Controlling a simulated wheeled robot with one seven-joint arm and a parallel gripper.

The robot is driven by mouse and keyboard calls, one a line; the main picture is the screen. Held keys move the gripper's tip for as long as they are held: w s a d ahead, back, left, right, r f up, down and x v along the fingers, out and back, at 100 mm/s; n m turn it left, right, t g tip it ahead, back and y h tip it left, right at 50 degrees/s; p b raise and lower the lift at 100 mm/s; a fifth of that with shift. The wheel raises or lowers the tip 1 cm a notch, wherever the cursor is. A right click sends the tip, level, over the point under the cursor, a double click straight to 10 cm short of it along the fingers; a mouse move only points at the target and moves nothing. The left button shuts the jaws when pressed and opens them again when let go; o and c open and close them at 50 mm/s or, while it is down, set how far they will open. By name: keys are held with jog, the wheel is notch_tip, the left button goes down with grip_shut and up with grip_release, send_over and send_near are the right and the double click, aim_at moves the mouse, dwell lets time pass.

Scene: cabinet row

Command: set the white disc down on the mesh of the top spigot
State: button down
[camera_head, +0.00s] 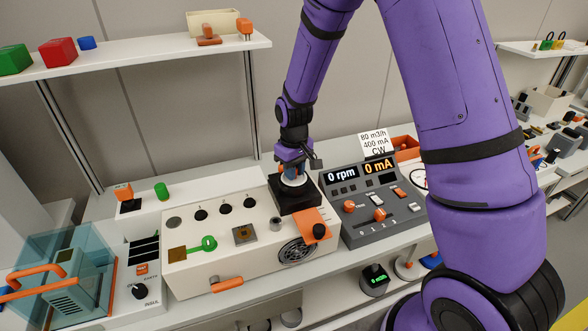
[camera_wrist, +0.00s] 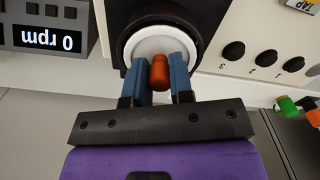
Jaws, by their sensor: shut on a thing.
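The white disc (camera_wrist: 160,43) has an orange knob (camera_wrist: 158,74), and the blue fingers of my gripper (camera_wrist: 159,62) are shut on that knob. In the head view my gripper (camera_head: 291,160) points down over a black block (camera_head: 296,200) on the cream machine, with the disc (camera_head: 293,181) beneath it. In the wrist view the disc lies across a round black collar (camera_wrist: 122,40), which looks like the top spigot. The mesh is hidden under the disc. I cannot tell whether the disc touches the spigot or hovers just above it.
A dark control box (camera_head: 372,200) reading 0 rpm and 0 mA stands right of the black block. An orange flap (camera_head: 313,224) with a black knob and a round fan grille (camera_head: 297,252) are in front. Knobs and a green key-shaped piece (camera_head: 208,243) lie left.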

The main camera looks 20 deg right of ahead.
jog(key=c, duration=0.9)
grip_release()
notch_tip(320, 180, up, 11)
jog(key=s+d+r+m+t, duration=0.2)
jog(key=s+d+r, duration=0.1)
jog(key=s+r, duration=0.65)
jog(key=s+d+r+m+t, duration=0.1)
jog(key=s+d+r+t, duration=0.15)
jog(key=s+r, duration=0.7)
jog(key=shift+m+t, duration=0.35)
jog(key=shift+m, duration=0.25)
jog(key=s, duration=0.3)
jog(key=s+d, duration=0.1)
jog(key=s, duration=0.2)
jog(key=s+r, duration=0.1)
jog(key=s, duration=0.3)
jog(key=shift+s+d, duration=0.1)
jog(key=shift+d, duration=0.1)
